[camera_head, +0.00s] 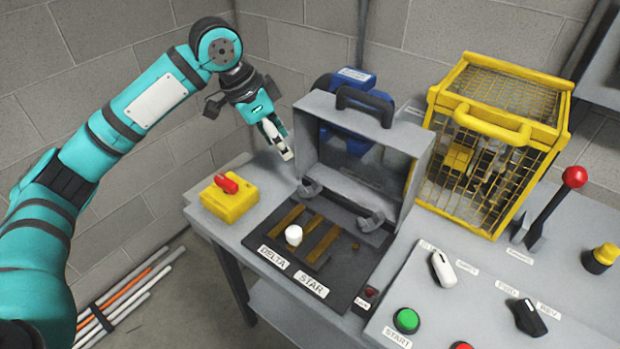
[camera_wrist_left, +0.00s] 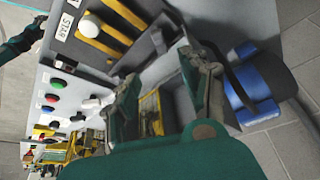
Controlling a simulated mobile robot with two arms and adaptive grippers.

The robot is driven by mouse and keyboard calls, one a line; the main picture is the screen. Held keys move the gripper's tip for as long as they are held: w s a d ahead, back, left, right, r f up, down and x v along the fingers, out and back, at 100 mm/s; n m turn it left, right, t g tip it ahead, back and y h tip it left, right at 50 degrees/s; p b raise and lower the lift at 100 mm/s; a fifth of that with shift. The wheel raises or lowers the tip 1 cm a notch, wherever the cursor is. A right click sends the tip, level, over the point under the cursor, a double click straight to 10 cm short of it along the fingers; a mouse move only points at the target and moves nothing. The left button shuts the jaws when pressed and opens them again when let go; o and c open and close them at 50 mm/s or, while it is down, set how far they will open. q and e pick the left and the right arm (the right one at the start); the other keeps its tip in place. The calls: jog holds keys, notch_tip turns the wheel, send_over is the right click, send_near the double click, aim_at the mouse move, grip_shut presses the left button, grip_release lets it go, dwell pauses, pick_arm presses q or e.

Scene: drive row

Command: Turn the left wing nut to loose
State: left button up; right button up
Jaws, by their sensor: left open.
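The left wing nut (camera_head: 310,188) is a grey winged knob at the front left of the open box's hinged cover (camera_head: 350,150). A second, similar wing nut (camera_head: 371,221) is at the cover's right. My left gripper (camera_head: 283,148) is open and empty, above and behind the left wing nut and apart from it, pointing down. In the left wrist view its two fingers (camera_wrist_left: 162,92) stand apart with nothing between them.
A yellow block with a red rotary switch (camera_head: 230,197) stands left of the box. A yellow wire cage (camera_head: 492,140), a red-knobbed lever (camera_head: 551,207) and a green button (camera_head: 406,320) are to the right. A teal and dark arm part of mine edges into the wrist view.

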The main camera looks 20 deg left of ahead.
pick_arm(q)
send_near(308, 185)
jog(key=x, duration=0.9)
jog(key=shift+w+d+f, duration=0.15)
jog(key=shift+f, duration=0.2)
grip_shut()
pick_arm(e)
jog(key=shift+s+f, duration=0.15)
jog(key=shift+s, duration=1.05)
